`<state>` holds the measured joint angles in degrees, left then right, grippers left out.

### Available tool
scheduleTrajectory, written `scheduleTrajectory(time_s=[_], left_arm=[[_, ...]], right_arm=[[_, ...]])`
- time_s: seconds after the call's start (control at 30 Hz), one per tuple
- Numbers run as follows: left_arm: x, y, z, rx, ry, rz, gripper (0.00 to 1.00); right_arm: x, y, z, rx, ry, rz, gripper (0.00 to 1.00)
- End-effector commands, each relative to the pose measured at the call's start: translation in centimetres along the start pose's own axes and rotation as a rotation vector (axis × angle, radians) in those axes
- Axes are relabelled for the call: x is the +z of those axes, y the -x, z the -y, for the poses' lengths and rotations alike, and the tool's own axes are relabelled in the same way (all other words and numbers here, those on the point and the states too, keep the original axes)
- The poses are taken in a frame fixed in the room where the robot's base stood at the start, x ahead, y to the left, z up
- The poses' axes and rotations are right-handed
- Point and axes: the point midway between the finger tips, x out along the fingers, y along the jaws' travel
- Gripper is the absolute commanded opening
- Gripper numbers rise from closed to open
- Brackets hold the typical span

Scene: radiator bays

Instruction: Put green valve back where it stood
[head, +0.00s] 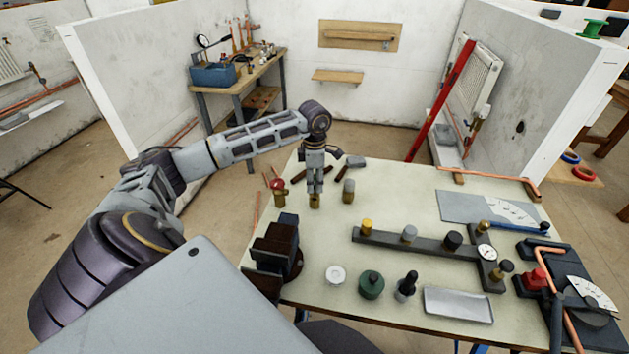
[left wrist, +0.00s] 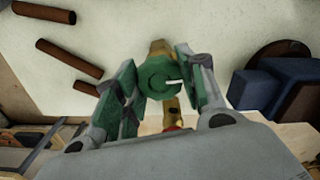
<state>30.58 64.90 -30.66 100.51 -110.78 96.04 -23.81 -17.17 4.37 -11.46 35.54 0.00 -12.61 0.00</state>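The green valve shows in the left wrist view as a round green cap (left wrist: 158,76) with a white mark, on a brass body. In the head view its brass lower part (head: 315,202) shows below my left gripper (head: 315,188), near the table's far left part; the fingers hide its cap. My left gripper (left wrist: 165,82) points down with a finger against each side of the green cap, shut on it. I cannot tell whether the valve's base touches the table. My right gripper is in neither view.
A red-topped brass valve (head: 279,188) stands left of the gripper and a grey-topped one (head: 348,190) right. Brown rods lie behind. A dark vise-like block (head: 273,246) is at the near left. A dark bar with knobs (head: 385,238) lies right; a dark green knob (head: 371,285) stands near the front.

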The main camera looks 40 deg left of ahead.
Motion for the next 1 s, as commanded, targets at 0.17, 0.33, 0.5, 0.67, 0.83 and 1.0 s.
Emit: scheduleTrajectory(time_s=[0.17,0.33,0.5,0.67,0.83,1.0], left_arm=[[0.0,0.1,0.0,0.001,0.000,0.001,0.63],[0.0,0.0,0.0,0.000,0.000,0.000,0.65],[0.0,0.0,0.0,-0.001,0.000,-0.001,0.65],[0.0,0.5,0.0,0.000,0.000,0.000,0.65],[0.0,1.8,-0.1,0.002,0.000,0.001,0.65],[0.1,3.9,-0.1,0.002,0.000,0.002,0.65]], right_arm=[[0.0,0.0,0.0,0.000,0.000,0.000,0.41],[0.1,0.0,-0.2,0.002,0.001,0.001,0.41],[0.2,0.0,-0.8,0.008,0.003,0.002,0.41],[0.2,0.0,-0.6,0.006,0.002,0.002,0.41],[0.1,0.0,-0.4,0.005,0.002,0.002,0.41],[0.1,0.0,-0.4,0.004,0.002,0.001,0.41]])
